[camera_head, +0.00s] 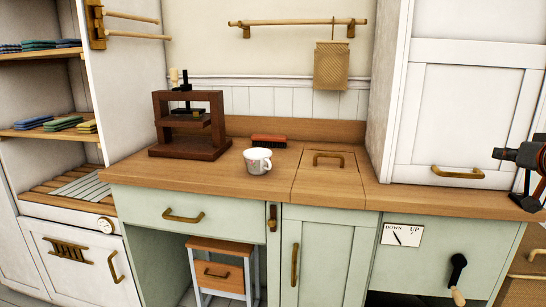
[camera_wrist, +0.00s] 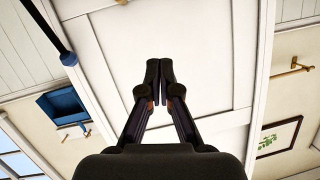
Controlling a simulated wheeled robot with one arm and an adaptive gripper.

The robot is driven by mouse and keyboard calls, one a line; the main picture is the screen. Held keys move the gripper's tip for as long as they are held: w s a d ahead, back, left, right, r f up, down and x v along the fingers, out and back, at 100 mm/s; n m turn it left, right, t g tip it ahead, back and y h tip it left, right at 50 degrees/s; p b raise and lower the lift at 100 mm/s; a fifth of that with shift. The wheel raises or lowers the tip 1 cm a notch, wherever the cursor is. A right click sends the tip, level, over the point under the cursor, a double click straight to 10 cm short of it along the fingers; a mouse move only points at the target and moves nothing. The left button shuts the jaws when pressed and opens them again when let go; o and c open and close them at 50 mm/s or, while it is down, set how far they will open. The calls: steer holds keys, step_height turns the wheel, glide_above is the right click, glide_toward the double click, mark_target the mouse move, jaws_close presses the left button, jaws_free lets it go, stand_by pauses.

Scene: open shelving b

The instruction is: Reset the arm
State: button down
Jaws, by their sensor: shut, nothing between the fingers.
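My gripper (camera_wrist: 159,78) shows in the wrist view with its two dark fingers together and nothing between them. It points at a white panelled surface (camera_wrist: 195,50) that fills the middle of that view. The fingers are not clearly visible there.
A white mug (camera_head: 257,161), a red-brown brush (camera_head: 269,140) and a dark wooden press (camera_head: 190,125) stand on the wooden counter (camera_head: 230,186). Open shelves (camera_head: 40,133) with folded cloths are at left. A woven board (camera_head: 331,65) hangs from a wall rail.

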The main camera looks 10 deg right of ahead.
steer(key=w+a+r+n+g+y+p, duration=0.1)
steer(key=a+n+g+y+p, duration=0.2)
steer(key=a, duration=1)
steer(key=w+a+r+n+g+y+p, duration=0.15)
steer(key=a+p, duration=0.35)
steer(key=a, duration=0.8)
steer(key=s+a+f+n+g+y+p, duration=0.15)
steer(key=s+a+p, duration=0.25)
steer(key=a, duration=0.5)
steer(key=s+a+f+g+p, duration=0.5)
steer(key=s+a+p, duration=0.15)
steer(key=s, duration=0.45)
steer(key=s+f+g+h+p, duration=0.1)
steer(key=s+g+p, duration=0.1)
steer(key=s, duration=0.6)
steer(key=s+f+m+g+h+p, duration=0.1)
steer(key=s+g+p, duration=0.2)
steer(key=s, duration=0.5)
steer(key=shift+s+f+h, duration=0.15)
steer(key=shift+s+h, duration=0.25)
steer(key=shift+a, duration=0.1)
